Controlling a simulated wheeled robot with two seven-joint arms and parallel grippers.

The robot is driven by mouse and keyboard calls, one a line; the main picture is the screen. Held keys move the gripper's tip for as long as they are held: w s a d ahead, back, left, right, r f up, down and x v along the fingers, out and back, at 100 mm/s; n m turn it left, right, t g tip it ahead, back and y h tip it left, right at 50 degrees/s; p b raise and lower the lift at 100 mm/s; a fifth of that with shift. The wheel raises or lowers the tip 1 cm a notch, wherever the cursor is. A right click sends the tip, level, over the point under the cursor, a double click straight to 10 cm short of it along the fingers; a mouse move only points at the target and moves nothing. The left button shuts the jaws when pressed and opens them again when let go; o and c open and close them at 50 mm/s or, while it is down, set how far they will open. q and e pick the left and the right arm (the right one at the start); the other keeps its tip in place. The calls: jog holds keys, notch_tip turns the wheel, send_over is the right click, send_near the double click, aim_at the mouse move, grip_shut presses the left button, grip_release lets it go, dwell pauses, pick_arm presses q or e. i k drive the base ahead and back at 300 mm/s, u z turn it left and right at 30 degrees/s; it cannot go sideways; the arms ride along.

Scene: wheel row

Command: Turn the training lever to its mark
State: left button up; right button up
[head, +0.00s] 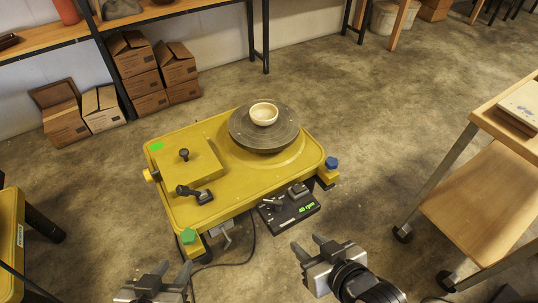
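A black lever (195,193) sits at the front left of the yellow pottery wheel (165,215), its handle pointing up and left. A smaller lever (270,204) is on the black control box (290,221), which shows a green 40 rpm readout. I cannot tell which of them is the training lever, and I can make out no clear mark for either. My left gripper (173,266) is open and empty, in front of the wheel at the bottom left. My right gripper (309,245) is open and empty, just in front of the control box. Neither touches a lever.
A pale bowl (263,113) stands on the round grey wheel head (263,140). A black knob (184,154) rises from the wheel's left deck. A wooden cart (500,195) stands at right; cardboard boxes (150,80) are at the back left. A cable lies on the floor in front.

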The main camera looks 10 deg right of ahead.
aim_at(277, 203)
jog(key=u, duration=2.2)
jog(key=k, duration=0.8)
jog(key=z, duration=1.05)
jog(key=i, duration=0.45)
jog(key=z, duration=0.05)
